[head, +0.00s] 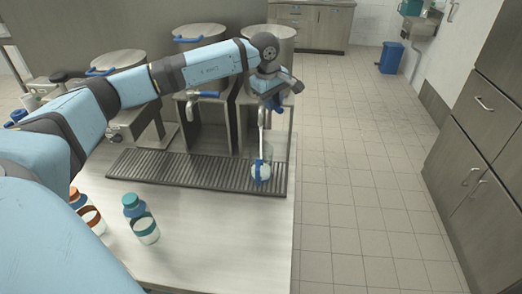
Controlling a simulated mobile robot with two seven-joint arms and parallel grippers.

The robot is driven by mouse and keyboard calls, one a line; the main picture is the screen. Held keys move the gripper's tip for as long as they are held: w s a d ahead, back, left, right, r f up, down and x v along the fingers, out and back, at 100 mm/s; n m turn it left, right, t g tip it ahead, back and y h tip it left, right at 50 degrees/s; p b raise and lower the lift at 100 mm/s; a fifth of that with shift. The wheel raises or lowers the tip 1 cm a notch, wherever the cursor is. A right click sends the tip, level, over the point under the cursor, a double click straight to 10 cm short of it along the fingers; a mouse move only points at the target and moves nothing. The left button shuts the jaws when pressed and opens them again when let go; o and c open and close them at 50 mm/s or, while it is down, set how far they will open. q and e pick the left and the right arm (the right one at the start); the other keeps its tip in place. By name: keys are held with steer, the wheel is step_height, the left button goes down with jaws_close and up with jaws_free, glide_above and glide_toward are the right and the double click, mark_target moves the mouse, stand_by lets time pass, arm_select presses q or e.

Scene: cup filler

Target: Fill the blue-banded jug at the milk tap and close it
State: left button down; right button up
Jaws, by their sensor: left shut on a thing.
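The blue-banded jug (261,172) stands on the slatted drip tray (180,172), near its right end, under the right-hand dispenser. It looks clear, with white in its lower part and its top uncovered. A thin white stream (262,138) runs down into it from above. My left gripper (272,98) is above the jug at the front of the right-hand dispenser, shut, apparently on the tap lever. The fingers and arm hide most of the tap. My right gripper is not in view.
A teal-capped bottle (141,219) and an orange-capped bottle (87,212) stand on the counter's left front. The middle dispenser has a blue tap handle (208,94). The counter's front right is clear. A blue bin (391,57) stands far back.

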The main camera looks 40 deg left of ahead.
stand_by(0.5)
arm_select(q)
steer(key=shift+w+d+n, duration=0.15)
steer(key=shift+w+n, duration=0.5)
steer(key=shift+n, duration=0.55)
steer(key=shift+w+n+y, duration=0.25)
steer(key=shift+n+y, duration=0.05)
steer(key=shift+n, duration=0.2)
steer(key=shift+w+n, duration=0.55)
steer(key=shift+n, duration=0.55)
stand_by(2.0)
